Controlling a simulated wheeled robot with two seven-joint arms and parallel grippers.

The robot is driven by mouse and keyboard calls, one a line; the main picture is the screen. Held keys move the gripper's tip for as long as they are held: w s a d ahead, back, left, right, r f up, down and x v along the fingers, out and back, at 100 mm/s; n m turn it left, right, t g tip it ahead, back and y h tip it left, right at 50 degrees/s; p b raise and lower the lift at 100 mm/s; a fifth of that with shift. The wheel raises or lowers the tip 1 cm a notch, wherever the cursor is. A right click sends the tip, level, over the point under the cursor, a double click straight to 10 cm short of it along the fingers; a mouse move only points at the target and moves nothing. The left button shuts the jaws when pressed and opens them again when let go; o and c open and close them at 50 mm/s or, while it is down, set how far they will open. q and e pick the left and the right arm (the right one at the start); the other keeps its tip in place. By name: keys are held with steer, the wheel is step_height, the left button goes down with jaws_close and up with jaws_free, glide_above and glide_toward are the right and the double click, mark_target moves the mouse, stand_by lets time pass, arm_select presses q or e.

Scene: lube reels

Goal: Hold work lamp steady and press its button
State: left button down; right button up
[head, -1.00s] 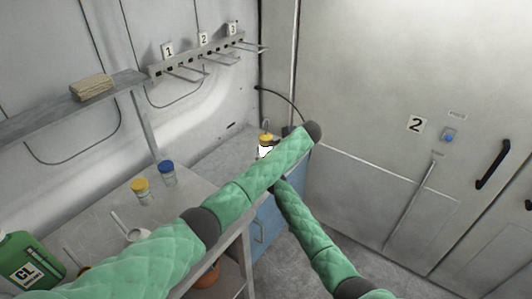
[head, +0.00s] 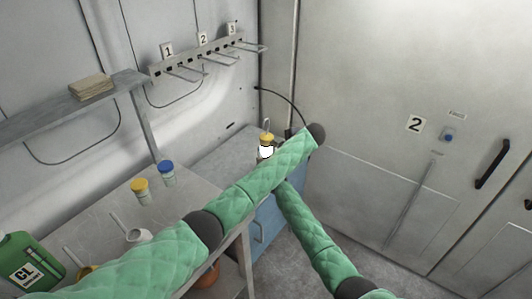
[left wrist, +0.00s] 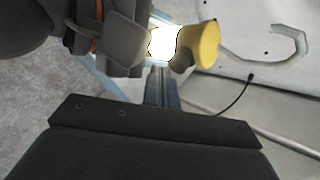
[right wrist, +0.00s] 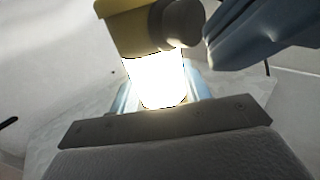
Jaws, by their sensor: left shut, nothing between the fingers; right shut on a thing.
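The work lamp (head: 267,140) has a yellow cap, a hook on top and a bright white lit body. My right gripper (right wrist: 160,95) is shut on the lamp body, one bluish finger on each side, and holds it upright. The lamp also shows in the left wrist view (left wrist: 208,45), with a dark round button (left wrist: 184,62) on its side. My left gripper (left wrist: 162,75) is shut and empty, its tips close to the button. In the right wrist view the left fingertips (right wrist: 215,48) reach the button's edge; I cannot tell whether they press it. My left forearm hides part of the grippers in the head view.
A grey worktable (head: 95,238) at left holds a yellow-lidded jar (head: 141,191), a blue-lidded jar (head: 167,174) and a green jug (head: 28,262). A wall rack (head: 205,55) with numbered hooks hangs behind. A blue cabinet (head: 262,225) stands below the lamp.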

steer(key=shift+a+r, duration=0.15)
steer(key=shift+a, duration=0.05)
arm_select(q)
steer(key=s+d, duration=0.1)
steer(key=d, duration=0.1)
steer(key=s+d, duration=0.1)
steer(key=d, duration=0.1)
steer(key=shift+s, duration=0.3)
arm_select(e)
steer(key=o, duration=1.5)
steer(key=shift+c, duration=0.2)
steer(key=shift+s, duration=0.1)
